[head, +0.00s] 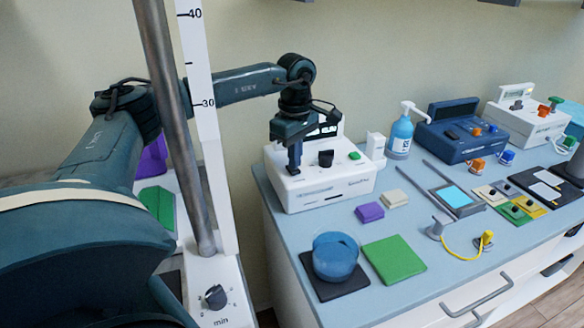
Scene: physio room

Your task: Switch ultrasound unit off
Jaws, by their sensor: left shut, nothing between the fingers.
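The white ultrasound unit (322,190) stands at the left end of the blue-grey counter, with a raised screen at its back. A black knob (326,158) and a green button (355,155) show on its top. My left gripper (294,171) points down with its fingers shut and empty, over the left part of the unit's top, left of the black knob. The fingertips are at or just above the surface; I cannot tell if they touch. They hide what lies under them, and the gripper partly covers the screen. My right gripper is not in view.
A white holder (375,147) and a blue pump bottle (401,135) stand right of the unit. A blue device (455,150) and a second white device (533,127) are farther right. A blue gel-like bowl (335,262) and green pad (394,267) lie in front.

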